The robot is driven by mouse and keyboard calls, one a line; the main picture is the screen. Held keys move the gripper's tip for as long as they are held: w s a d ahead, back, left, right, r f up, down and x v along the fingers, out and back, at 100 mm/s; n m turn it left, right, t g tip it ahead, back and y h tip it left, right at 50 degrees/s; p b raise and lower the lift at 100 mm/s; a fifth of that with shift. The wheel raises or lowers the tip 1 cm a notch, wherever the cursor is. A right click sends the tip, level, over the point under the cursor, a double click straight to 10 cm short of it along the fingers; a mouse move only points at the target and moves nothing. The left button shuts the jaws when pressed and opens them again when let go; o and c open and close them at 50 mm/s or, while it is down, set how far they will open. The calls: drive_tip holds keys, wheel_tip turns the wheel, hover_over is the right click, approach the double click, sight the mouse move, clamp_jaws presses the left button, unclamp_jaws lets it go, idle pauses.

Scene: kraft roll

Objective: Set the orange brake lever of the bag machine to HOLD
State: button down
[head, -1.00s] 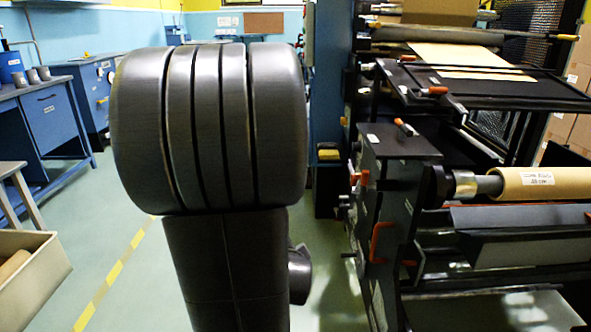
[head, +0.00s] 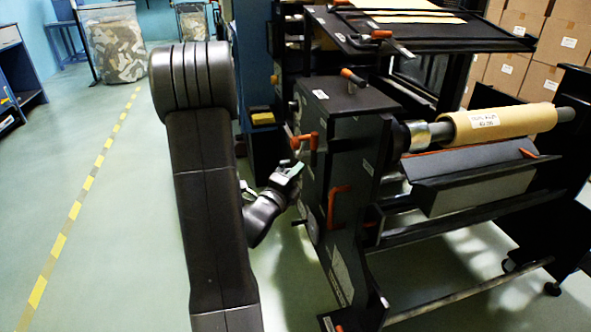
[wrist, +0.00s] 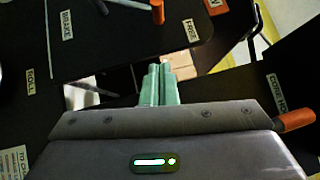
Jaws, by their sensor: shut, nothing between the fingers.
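In the wrist view an orange-tipped lever (wrist: 157,12) shows at the top edge, partly cut off. It lies between the BRAKE label (wrist: 67,25) and the FREE label (wrist: 190,31), with its orange end toward FREE. No brake HOLD label is readable. My gripper (wrist: 160,84) is shut and empty, its green fingers together, below and apart from the lever. In the head view my gripper (head: 296,169) is beside the left side of the bag machine (head: 350,130), just below an orange handle (head: 304,141). I cannot tell whether that handle is the brake lever.
Another orange handle (wrist: 295,120) sits near a partly hidden CORE label (wrist: 278,94), right of my gripper. A red-orange handle (head: 338,205) is on the machine's front. A paper roll (head: 505,123) lies to the right. The floor (head: 110,220) at left is clear.

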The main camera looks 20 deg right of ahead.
sight(302, 147)
drive_tip(key=w+d+r+b, duration=0.1)
drive_tip(key=w+d, duration=0.4)
drive_tip(key=w, duration=0.3)
drive_tip(key=shift+w+d+r, duration=0.25)
drive_tip(key=shift+w+r, duration=0.05)
drive_tip(key=shift+r, duration=0.1)
drive_tip(key=shift+r, duration=0.1)
